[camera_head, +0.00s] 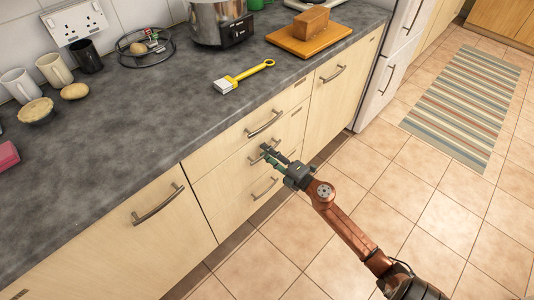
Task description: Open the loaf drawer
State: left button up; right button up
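A stack of three pale wood drawers is under the counter, all closed. The top drawer has a curved metal handle (264,125), the middle drawer (238,172) has one behind my gripper, and the bottom drawer's handle (265,188) is below. No mark shows which is the loaf drawer. My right gripper (267,150) reaches in from the lower right, with its fingertips at the middle handle. Its fingers overlap the handle, and I cannot tell whether they are closed on it. A brown loaf (311,22) sits on a wooden board (322,40) on the counter. My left gripper is out of view.
The grey counter (130,125) holds mugs, a pot (214,22) and a yellow-handled brush (243,77). A cupboard door with a handle (158,205) is left of the drawers, another (335,95) right. The tiled floor in front is clear, with a striped rug (465,100) farther off.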

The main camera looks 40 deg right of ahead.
jog(key=shift+c, duration=0.7)
grip_shut()
